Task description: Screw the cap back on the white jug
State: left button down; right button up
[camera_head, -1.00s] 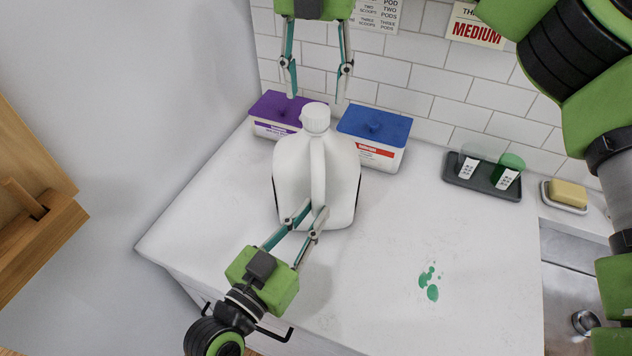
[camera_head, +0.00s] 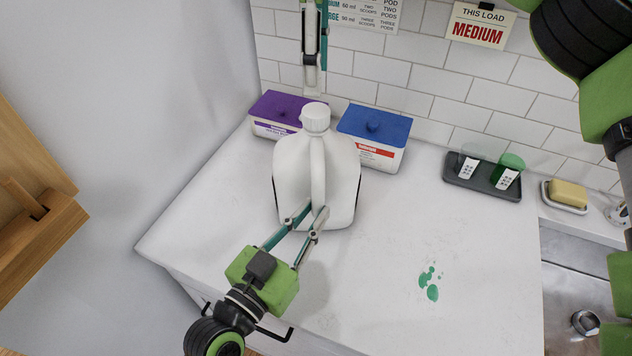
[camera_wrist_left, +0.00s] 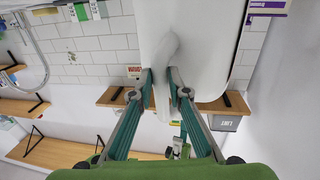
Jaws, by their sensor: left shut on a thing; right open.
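The white jug (camera_head: 345,190) stands upright on the white counter. Its white ribbed cap (camera_head: 315,117) sits on the neck; whether it is tight cannot be told. My left gripper (camera_head: 306,216) is shut on the lower part of the jug's handle (camera_head: 318,172), on the near side. In the left wrist view the jug (camera_wrist_left: 205,35) fills the upper middle, with the fingertips (camera_wrist_left: 161,82) at its handle. My right gripper (camera_head: 313,84) is open and seen edge-on, just above or behind the cap, holding nothing. The gap between its fingers is hidden by this angle.
A purple-lidded box (camera_head: 275,108) and a blue-lidded box (camera_head: 374,125) stand behind the jug. A dark tray (camera_head: 482,185) with two small cups and a yellow soap bar (camera_head: 567,193) sit at right. Green spill (camera_head: 430,285) marks the otherwise clear front counter.

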aim_at(316, 110)
jog(key=shift+r+n, duration=0.1)
jog(key=shift+n, duration=0.7)
jog(key=shift+f, duration=4)
jog(key=c, duration=1.1)
jog(key=o, duration=1.3)
jog(key=shift+c, duration=0.2)
